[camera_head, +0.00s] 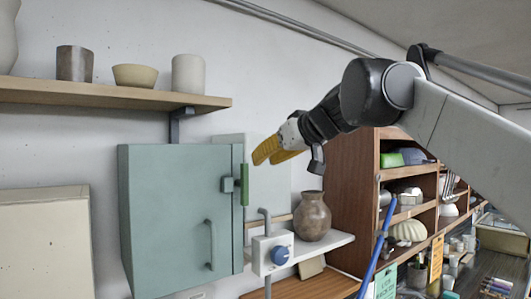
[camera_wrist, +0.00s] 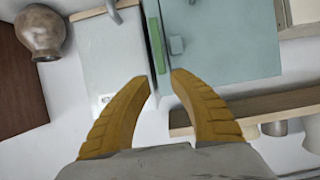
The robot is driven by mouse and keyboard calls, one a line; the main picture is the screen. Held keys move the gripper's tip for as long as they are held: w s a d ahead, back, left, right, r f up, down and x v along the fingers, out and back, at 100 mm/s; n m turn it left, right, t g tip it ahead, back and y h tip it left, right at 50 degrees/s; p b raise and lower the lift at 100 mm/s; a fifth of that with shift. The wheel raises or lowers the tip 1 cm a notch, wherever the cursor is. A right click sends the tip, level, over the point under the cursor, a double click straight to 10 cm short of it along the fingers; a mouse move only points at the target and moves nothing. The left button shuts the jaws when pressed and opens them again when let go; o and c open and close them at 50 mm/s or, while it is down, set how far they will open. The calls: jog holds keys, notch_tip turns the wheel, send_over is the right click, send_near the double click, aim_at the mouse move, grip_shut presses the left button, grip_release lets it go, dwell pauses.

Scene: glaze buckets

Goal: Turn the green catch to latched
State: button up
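The green catch (camera_head: 244,185) is a slim upright bar at the right edge of the teal cabinet (camera_head: 165,205). A small grey-green block (camera_head: 227,184) sits beside it on the door, above the door handle (camera_head: 210,245). My gripper (camera_head: 267,157) is up and to the right of the catch in the head view, with its yellow fingers apart and empty. In the wrist view the green catch (camera_wrist: 157,44) lies just beyond my gripper (camera_wrist: 161,79), in line with the gap between the fingertips. I see no contact with it.
A shelf (camera_head: 110,95) with pots runs above the cabinet. A brown vase (camera_head: 312,217) and a box with a blue knob (camera_head: 280,255) are to the right, below my gripper. A wooden shelf unit (camera_head: 352,190) stands behind my arm.

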aim_at(246, 170)
jog(key=p+x, duration=0.2)
jog(key=x, duration=0.9)
jog(key=shift+s+a, duration=0.1)
jog(key=shift+s, duration=0.05)
jog(key=shift+r, duration=0.1)
grip_shut()
